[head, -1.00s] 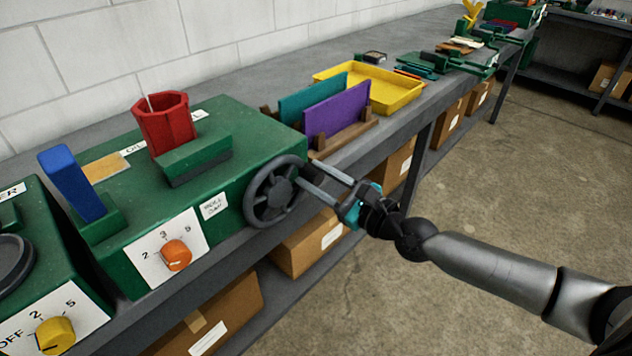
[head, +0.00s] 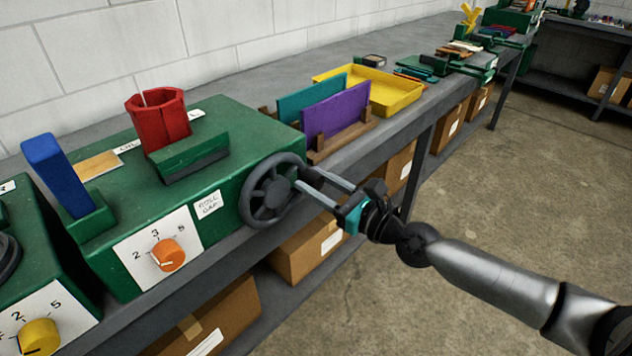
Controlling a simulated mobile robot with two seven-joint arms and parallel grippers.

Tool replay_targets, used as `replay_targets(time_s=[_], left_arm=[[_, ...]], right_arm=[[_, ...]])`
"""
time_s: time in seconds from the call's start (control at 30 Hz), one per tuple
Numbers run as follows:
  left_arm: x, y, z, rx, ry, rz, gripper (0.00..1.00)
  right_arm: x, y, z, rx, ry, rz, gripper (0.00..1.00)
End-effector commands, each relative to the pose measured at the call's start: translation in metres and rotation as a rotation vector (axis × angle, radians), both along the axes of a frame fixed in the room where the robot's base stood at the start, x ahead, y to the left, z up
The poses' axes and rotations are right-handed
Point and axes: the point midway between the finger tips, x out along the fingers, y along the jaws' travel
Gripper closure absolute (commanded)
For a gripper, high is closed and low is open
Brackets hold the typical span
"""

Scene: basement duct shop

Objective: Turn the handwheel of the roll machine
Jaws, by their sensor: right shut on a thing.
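The handwheel (head: 255,208) is a dark grey spoked wheel on the front right end of the green roll machine (head: 218,178), beside a label reading "ROLL GAP". My right gripper (head: 306,180) reaches in from the right, with its two pale fingers at the right side of the wheel. It is shut on the handwheel, at the rim or a handle there; the fingers hide the exact contact. The machine also carries an orange knob (head: 168,256) on a white dial plate, a red part (head: 160,120) and a blue block (head: 52,172). My left gripper is not in view.
A rack with teal and purple panels (head: 335,110) stands just right of the machine. A yellow tray (head: 385,95) lies behind it. Cardboard boxes (head: 308,250) sit on the shelf below the bench. The floor on the right is clear.

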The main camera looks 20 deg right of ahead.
Motion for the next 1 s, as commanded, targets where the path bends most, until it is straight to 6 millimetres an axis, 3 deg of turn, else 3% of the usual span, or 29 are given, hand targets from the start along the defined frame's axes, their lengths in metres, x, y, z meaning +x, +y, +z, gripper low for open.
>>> replay_targets(time_s=[0.13, 0.47, 0.77, 1.0], left_arm=[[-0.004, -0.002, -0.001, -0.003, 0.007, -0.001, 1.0], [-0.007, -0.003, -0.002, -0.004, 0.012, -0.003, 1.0], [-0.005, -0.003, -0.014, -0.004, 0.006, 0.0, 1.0], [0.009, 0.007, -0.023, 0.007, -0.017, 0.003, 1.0]], right_arm=[[0.0, 0.0, -0.002, 0.004, 0.005, 0.0, 0.46], [-0.003, -0.001, -0.002, 0.002, 0.004, 0.0, 0.46], [-0.029, -0.011, -0.004, -0.001, 0.005, 0.0, 0.46], [-0.051, -0.02, -0.004, -0.001, 0.007, 0.002, 0.46]])
